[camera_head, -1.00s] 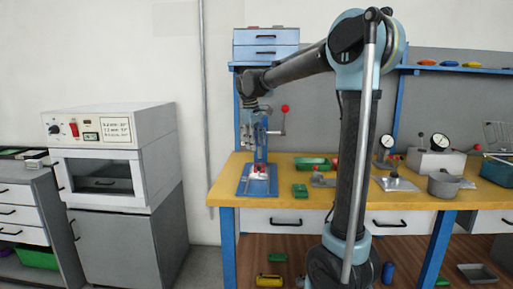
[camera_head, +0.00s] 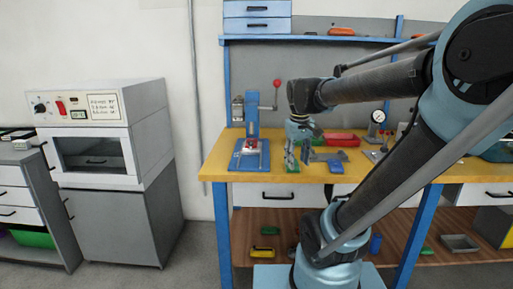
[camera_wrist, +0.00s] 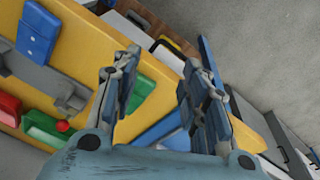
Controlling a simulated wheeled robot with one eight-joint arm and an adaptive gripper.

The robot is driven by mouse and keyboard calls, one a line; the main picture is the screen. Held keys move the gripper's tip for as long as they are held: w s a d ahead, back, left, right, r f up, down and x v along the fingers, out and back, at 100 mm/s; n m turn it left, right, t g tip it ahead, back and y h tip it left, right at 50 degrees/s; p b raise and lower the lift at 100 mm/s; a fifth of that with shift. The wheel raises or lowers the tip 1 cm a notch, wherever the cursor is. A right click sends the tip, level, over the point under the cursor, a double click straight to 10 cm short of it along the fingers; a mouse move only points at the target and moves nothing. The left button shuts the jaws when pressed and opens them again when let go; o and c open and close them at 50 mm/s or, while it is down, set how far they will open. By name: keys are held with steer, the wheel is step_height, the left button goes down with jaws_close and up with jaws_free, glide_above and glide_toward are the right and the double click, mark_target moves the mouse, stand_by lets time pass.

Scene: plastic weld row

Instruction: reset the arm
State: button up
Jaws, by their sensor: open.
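My gripper (camera_head: 297,158) hangs pointing down over the front part of the yellow workbench (camera_head: 215,165), just right of the blue press (camera_head: 251,130). In the wrist view my gripper (camera_wrist: 158,85) shows two separate fingers with an empty gap between them. Nothing is held. My arm reaches in from the right of the head view and covers part of the bench's right side.
A green block (camera_wrist: 140,92) and a blue piece (camera_wrist: 38,32) lie on the bench near my gripper. A red bin (camera_head: 342,140) stands behind. A white oven (camera_head: 100,130) stands left, with clear floor between it and the bench.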

steer(key=s+d+f+m, duration=0.2)
steer(key=s+f, duration=0.4)
steer(key=s+d+f+m, duration=0.2)
steer(key=s+f, duration=0.4)
steer(key=f, duration=0.1)
steer(key=shift+s+d+f, duration=0.15)
steer(key=shift+s+d, duration=0.1)
steer(key=shift+s, duration=0.15)
steer(key=shift+w+f, duration=0.2)
steer(key=shift+w, duration=0.2)
